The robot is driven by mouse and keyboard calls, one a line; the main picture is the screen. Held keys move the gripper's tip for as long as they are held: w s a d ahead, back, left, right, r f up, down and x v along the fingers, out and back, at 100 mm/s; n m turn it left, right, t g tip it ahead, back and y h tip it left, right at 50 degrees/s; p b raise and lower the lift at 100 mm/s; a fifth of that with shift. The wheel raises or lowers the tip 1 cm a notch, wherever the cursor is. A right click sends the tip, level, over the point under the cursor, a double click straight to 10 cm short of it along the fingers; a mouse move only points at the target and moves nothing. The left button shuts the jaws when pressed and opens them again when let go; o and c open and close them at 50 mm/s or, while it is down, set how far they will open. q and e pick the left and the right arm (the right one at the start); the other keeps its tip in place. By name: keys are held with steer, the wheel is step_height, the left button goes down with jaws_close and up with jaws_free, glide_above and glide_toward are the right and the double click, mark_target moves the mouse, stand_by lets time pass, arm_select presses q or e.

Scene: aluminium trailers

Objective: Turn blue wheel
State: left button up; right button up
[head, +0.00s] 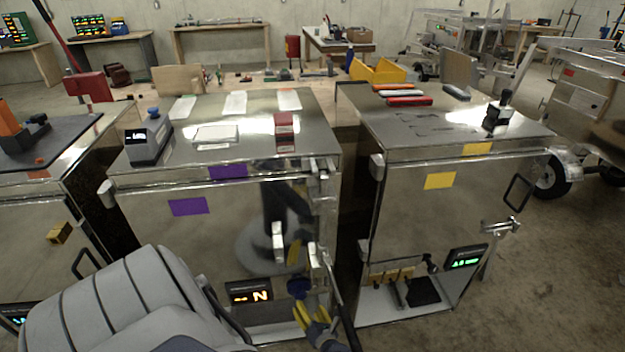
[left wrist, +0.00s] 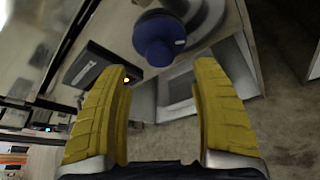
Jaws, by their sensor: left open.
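The blue wheel (head: 297,287) is a small dark blue knob low on the front of the middle metal cabinet, right of a display with orange characters. In the left wrist view the blue wheel (left wrist: 160,38) is round and sits on a grey mount, just beyond the fingertips. My left gripper (head: 309,309) is just below the wheel in the head view. In the left wrist view its yellow fingers (left wrist: 160,68) are spread wide, with nothing between them. A gap shows between fingers and wheel; I cannot tell its depth. My right gripper is not in view.
The middle cabinet (head: 240,222) has white handles and a purple label on its front. A second cabinet (head: 440,205) stands to the right, with an open lower bay. A dark display box (left wrist: 98,65) is left of the wheel in the left wrist view.

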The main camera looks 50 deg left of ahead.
arm_select(q)
steer(key=shift+v, duration=1.85)
